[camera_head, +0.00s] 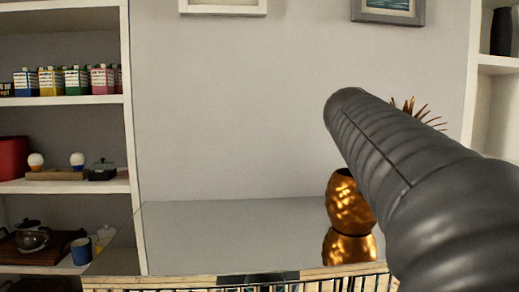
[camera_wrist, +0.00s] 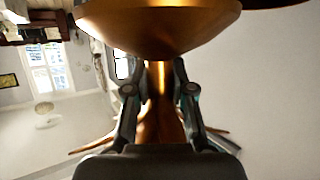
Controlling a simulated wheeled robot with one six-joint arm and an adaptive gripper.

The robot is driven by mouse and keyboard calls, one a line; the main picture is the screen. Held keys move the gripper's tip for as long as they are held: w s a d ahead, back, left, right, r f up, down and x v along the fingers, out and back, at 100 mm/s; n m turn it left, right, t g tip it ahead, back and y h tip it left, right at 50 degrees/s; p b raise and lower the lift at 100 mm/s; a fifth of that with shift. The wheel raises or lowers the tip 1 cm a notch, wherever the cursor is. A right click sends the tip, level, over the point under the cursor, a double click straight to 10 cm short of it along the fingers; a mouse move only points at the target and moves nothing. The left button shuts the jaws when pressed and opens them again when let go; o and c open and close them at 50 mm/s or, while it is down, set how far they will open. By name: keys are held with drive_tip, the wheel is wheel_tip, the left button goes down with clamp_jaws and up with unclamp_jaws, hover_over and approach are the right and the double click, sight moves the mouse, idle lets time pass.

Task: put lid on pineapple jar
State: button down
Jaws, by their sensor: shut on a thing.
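The pineapple jar (camera_head: 346,200) is a shiny copper-gold body with an open top. It stands upright on the mirrored tabletop, partly hidden by my dark arm. The lid (camera_head: 412,108) shows only as spiky golden leaves above and behind my arm, higher than the jar and to its right. In the wrist view the lid (camera_wrist: 160,30) fills the top with its smooth rounded underside, and its leaves spread out near the bottom. My gripper (camera_wrist: 158,88) is shut on the lid's narrow golden stem. In the head view my arm hides the gripper.
The mirrored tabletop (camera_head: 235,235) is clear left of the jar and reflects it. A white shelf unit (camera_head: 133,130) with boxes and dishes stands at the left, another (camera_head: 497,66) at the right. Two picture frames hang on the grey wall.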

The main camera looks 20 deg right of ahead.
drive_tip(key=w+d+f, duration=0.1)
drive_tip(key=w+d, duration=0.1)
drive_tip(key=w, duration=0.7)
drive_tip(key=w+d+f, duration=0.1)
drive_tip(key=w+d, duration=0.1)
drive_tip(key=w, duration=0.7)
drive_tip(key=shift+w+d+f, duration=0.15)
drive_tip(key=shift+w+d, duration=0.1)
drive_tip(key=shift+w, duration=0.05)
idle(0.6)
drive_tip(key=shift+f, duration=0.4)
idle(1.8)
drive_tip(key=shift+c, duration=2.2)
unclamp_jaws()
drive_tip(key=shift+s, duration=0.1)
drive_tip(key=s+a, duration=0.2)
drive_tip(key=s, duration=0.7)
drive_tip(key=shift+s+a, duration=0.2)
drive_tip(key=shift+s, duration=0.05)
